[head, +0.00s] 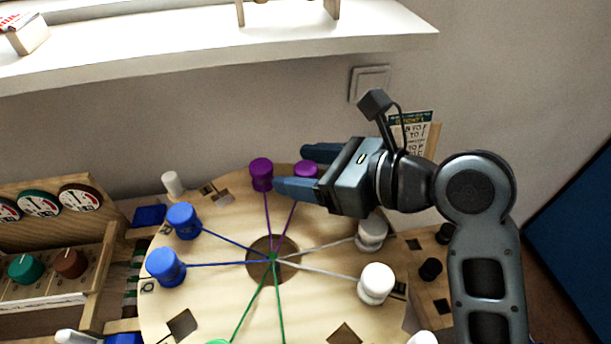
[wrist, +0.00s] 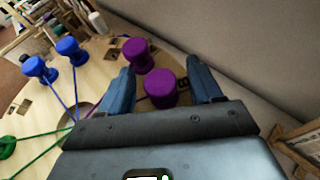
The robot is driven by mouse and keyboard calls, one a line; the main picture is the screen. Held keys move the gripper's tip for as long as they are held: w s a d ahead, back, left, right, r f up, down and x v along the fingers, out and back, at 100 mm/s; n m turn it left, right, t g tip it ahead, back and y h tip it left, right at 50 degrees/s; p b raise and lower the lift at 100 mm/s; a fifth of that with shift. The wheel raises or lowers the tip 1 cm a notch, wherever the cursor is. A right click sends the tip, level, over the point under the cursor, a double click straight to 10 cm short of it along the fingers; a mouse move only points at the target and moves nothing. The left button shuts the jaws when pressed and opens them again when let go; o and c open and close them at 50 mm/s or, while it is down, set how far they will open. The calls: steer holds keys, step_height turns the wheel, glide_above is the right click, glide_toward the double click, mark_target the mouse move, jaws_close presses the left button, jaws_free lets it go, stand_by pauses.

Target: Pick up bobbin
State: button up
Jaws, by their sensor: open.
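Several bobbins with threads stand on a round wooden board (head: 215,290). Two purple bobbins are at the board's far side: the left one (head: 261,174) and the right one (head: 306,170), which is partly hidden by my gripper. My gripper (head: 288,170) is open, its fingers reaching left around the right purple bobbin. In the wrist view the nearer purple bobbin (wrist: 160,90) lies between the open fingers, and the other purple bobbin (wrist: 138,54) is just beyond, near the left fingertip. Blue bobbins (head: 184,220) stand at left and white bobbins (head: 377,283) at right.
A wall with a switch (head: 370,83) and a white shelf (head: 150,55) are behind the board. A wooden panel with dials and knobs (head: 70,263) is at left. A small sign (head: 411,130) stands behind my wrist. Black pegs (head: 431,269) are at right.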

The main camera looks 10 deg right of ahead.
steer(key=c, duration=1.1)
steer(key=shift+r, duration=0.15)
